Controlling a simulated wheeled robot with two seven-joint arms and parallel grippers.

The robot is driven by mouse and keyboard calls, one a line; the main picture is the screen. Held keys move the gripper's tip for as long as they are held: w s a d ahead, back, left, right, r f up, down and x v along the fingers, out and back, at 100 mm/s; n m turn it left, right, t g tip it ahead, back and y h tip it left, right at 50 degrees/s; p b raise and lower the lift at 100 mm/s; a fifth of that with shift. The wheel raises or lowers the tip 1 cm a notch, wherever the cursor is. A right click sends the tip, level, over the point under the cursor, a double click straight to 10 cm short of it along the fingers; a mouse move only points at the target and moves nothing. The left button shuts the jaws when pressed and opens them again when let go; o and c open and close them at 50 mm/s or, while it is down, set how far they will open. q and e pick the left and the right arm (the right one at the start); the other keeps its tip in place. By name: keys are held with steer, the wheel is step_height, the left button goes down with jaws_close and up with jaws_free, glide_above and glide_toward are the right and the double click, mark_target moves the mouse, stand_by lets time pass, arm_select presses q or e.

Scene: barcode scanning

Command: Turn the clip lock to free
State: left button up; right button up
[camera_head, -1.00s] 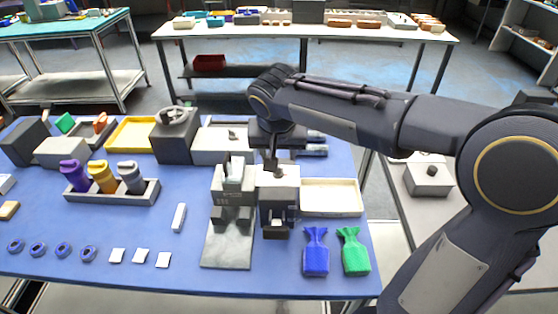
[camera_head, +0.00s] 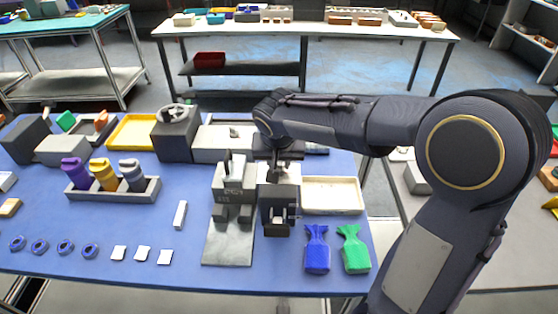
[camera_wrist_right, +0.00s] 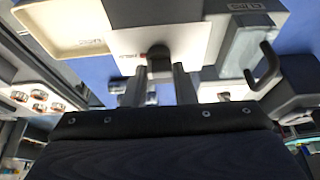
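The clip lock looks to be the small dark knob (camera_wrist_right: 160,66) on a white plate (camera_wrist_right: 186,42) in the right wrist view. Small dark lettering and a red mark lie beside the knob. In the head view the plate tops a dark block-shaped unit (camera_head: 279,217), and the knob is hidden by my gripper. My right gripper (camera_wrist_right: 159,82) has its fingers apart, one on each side of the knob, pointing at the plate. I cannot tell whether they touch the knob. In the head view it is over the unit's top (camera_head: 279,176). My left gripper is not in view.
A grey stand (camera_head: 230,240) is close left of the unit. A cream tray (camera_head: 333,196) is close right. Blue (camera_head: 317,255) and green (camera_head: 354,255) pouches lie in front. A grey block with a handle (camera_head: 174,138) stands behind left.

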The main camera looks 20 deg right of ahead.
steer(key=shift+c, duration=0.9)
steer(key=shift+n, duration=0.3)
steer(key=shift+d+n+y+b, duration=0.15)
steer(key=shift+n+y+b, duration=0.25)
steer(key=shift+n, duration=0.5)
steer(key=n+y, duration=0.1)
steer(key=n, duration=0.2)
steer(key=n+y, duration=0.1)
steer(key=n, duration=0.2)
steer(key=shift+d+y, duration=0.15)
steer(key=shift+y, duration=0.15)
steer(key=n+y, duration=0.1)
steer(key=n, duration=0.2)
steer(key=n+b, duration=0.1)
steer(key=n, duration=0.1)
steer(key=shift+w+d+n+g+y, duration=0.1)
steer(key=shift+w+n+g+y, duration=0.05)
steer(key=shift+n+g+y, duration=0.75)
steer(key=shift+n+g, duration=0.1)
steer(key=shift+n, duration=1.3)
